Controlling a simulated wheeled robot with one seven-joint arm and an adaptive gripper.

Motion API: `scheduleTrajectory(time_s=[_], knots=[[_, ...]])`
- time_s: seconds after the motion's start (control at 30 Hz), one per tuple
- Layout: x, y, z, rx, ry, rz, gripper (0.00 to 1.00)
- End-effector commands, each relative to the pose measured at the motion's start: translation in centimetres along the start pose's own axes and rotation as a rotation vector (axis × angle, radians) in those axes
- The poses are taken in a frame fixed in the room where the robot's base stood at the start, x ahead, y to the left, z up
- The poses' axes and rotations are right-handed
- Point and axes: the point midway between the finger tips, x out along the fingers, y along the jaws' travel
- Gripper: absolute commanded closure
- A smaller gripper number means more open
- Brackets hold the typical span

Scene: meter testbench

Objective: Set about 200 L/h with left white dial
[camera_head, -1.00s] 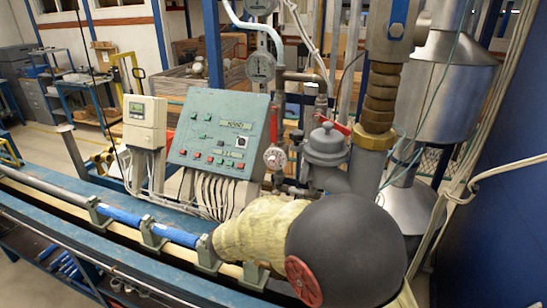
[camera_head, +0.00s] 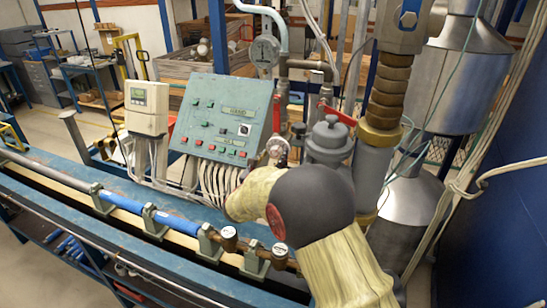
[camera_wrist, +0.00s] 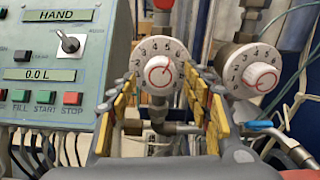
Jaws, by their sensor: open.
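The left white dial (camera_wrist: 159,70) is round with dark numerals around its rim and a white center knob with a red mark. In the wrist view it shows between the fingertips of my gripper (camera_wrist: 162,92), which is open with yellow-padded fingers on either side. I cannot tell whether the fingers touch it. A second, right white dial (camera_wrist: 252,72) is just right of the right finger. The control panel (camera_wrist: 55,65) at the left reads "HAND" and "0.0 L". In the head view, a pale dial (camera_head: 278,148) shows just above my arm, which hides my gripper.
Pipes (camera_wrist: 165,128) run below and behind the dials. A blue-handled valve (camera_wrist: 262,126) is at the lower right. In the head view, the blue bench (camera_head: 60,170) carries a blue pipe, and a grey vertical pipe (camera_head: 368,165) stands close right of my arm.

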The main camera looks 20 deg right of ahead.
Motion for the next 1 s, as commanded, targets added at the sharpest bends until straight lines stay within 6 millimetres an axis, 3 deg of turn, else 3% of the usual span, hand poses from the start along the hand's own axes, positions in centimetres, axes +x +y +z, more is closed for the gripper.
scheduleTrajectory(time_s=[0.3,1.0], knots=[[0.33,-0.01,0.03,0.001,0.000,0.000,0.51],[0.31,-0.02,0.01,0.001,0.000,-0.001,0.90]])
